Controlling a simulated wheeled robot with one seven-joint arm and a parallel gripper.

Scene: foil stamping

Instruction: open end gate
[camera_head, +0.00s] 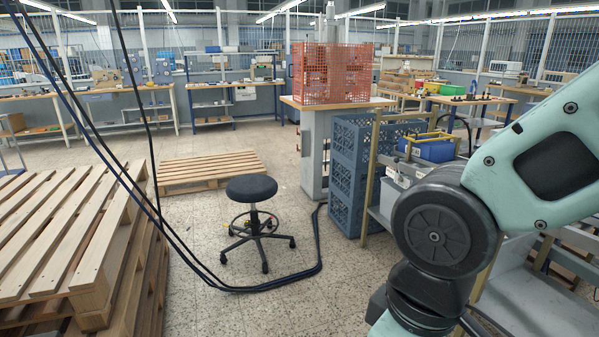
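My arm comes in from the right in the head view, and its lower end runs out of the picture at the bottom. My gripper is not in view. I cannot pick out an end gate for certain. An orange mesh guard (350,75) stands on the machine table (312,107) at the back centre. I cannot tell from here whether one of its sides is a gate. A trolley with yellowish posts (373,165) stands at the right, partly hidden behind my arm. It holds a blue bin (432,151) and grey boxes.
Stacked blue crates (345,175) stand beside the trolley. A black stool (252,188) stands on the open floor. Dark cables (283,287) hang at the left and run along the floor. Stacked pallets (60,240) fill the left, and a low pallet (205,170) lies behind the stool.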

